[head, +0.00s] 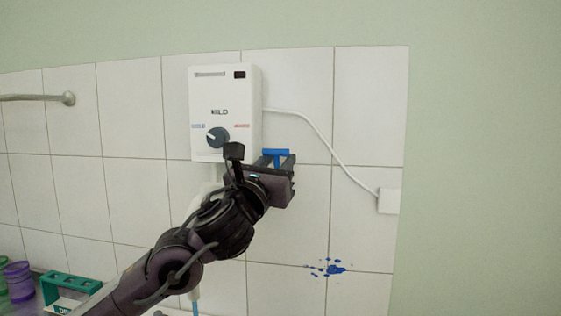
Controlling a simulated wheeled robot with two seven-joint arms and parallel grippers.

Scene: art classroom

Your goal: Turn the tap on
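A white water heater (225,105) with a dark knob (217,138) hangs on the tiled wall. To the right below it is a blue T-shaped tap handle (276,153), and the tap's body is hidden behind my gripper. My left gripper (277,162) reaches up from the lower left to the handle. Its fingers are apart, one on each side of the blue handle's stem. Whether they touch it cannot be made out. My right gripper is not in view.
A white cable (318,130) runs from the heater to a wall box (389,201). A metal rail (68,98) is on the left wall. A green rack (68,281) and a purple cup (18,271) stand at the lower left. Blue paint splashes (333,269) mark the tiles.

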